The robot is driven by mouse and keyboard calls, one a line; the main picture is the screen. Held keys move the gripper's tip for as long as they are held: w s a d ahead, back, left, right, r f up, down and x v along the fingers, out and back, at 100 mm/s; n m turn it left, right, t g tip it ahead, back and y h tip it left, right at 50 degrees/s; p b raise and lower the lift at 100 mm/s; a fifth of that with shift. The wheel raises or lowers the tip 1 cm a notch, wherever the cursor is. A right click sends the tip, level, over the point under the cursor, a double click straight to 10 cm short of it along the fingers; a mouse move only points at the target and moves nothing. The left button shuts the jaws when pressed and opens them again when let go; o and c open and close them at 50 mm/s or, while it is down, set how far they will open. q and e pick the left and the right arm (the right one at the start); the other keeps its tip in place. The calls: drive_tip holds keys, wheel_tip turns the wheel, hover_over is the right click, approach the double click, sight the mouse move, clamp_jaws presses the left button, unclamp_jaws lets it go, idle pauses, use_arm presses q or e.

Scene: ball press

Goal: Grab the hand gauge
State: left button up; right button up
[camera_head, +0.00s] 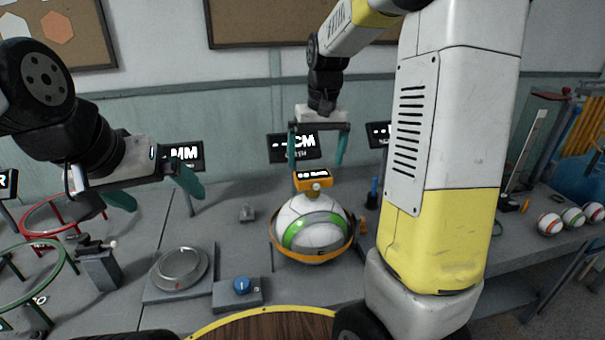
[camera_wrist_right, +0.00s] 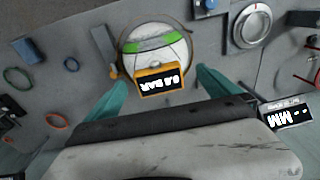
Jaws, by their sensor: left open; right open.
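The hand gauge (camera_head: 313,180) is an orange box with a dark lit display, on top of a white ball (camera_head: 299,212) with a green band. The ball sits in an orange ring holder. My right gripper (camera_head: 317,162) is open above the gauge, its teal fingers pointing down and apart. In the right wrist view the gauge (camera_wrist_right: 161,81) lies ahead of and between the open fingers (camera_wrist_right: 163,80), with no contact visible. My left gripper (camera_head: 158,197) is open and empty at the left, above the bench and away from the gauge.
A round metal dish (camera_head: 180,267) and a blue-knob box (camera_head: 241,289) stand on the bench left of the ball. Display signs (camera_head: 294,146) stand behind. Green (camera_head: 30,272) and red rings are at far left. Several balls (camera_head: 572,217) lie at right. My right arm covers the middle right.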

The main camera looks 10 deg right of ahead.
sight(313, 184)
drive_tip(key=shift+g+h, duration=0.4)
drive_tip(key=shift+g, duration=0.1)
drive_tip(key=w+f, duration=0.3)
drive_tip(key=shift+f, duration=0.15)
drive_tip(key=f, duration=0.5)
drive_tip(key=w+f, duration=0.1)
drive_tip(key=f, duration=0.1)
drive_tip(key=shift+d+f, duration=0.15)
drive_tip(key=shift+f, duration=0.25)
